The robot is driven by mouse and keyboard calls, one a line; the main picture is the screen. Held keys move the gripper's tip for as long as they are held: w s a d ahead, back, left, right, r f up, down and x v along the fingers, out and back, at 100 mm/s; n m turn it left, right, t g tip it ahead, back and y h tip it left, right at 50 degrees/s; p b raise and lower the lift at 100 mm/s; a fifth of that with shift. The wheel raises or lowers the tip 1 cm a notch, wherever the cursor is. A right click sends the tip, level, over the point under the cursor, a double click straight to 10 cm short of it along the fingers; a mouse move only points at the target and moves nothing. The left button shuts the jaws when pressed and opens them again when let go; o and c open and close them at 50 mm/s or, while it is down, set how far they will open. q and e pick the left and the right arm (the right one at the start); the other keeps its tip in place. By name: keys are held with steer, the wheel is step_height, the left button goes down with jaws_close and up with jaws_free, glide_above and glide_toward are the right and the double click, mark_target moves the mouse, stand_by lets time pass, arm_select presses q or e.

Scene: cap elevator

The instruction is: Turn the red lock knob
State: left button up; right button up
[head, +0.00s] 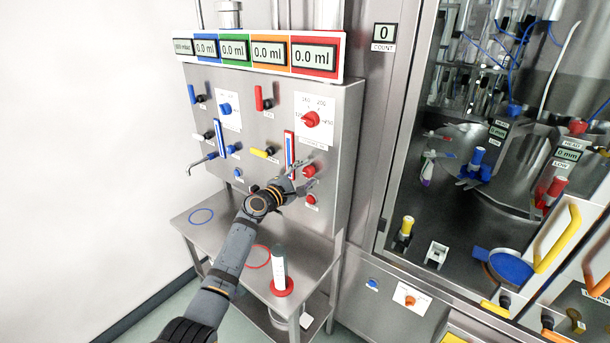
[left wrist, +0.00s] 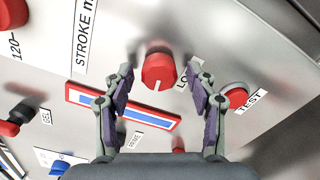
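The red lock knob (left wrist: 158,73) is a round red knob with a white line on its face, on the steel panel. A partly hidden label starting "LO" is beside it. In the head view the knob (head: 309,171) is just past the fingertips. My left gripper (head: 298,179) is in front of the panel. In the left wrist view its two purple-padded fingers (left wrist: 160,80) are apart, one on each side of the knob, with gaps visible between them and it. Whether the tips reach around its sides in depth I cannot tell. My right gripper is in neither view.
A red TEST button (left wrist: 238,97) is close to the right finger. A red-framed gauge strip (left wrist: 140,114) passes by the left finger. A larger red dial knob (head: 311,119) is above. A glazed machine is at right.

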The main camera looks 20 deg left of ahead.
arm_select(q)
steer(key=shift+s, duration=0.15)
steer(key=v, duration=1.1)
steer(key=shift+s+a, duration=0.15)
steer(key=shift+s, duration=0.2)
steer(key=shift+r, duration=0.1)
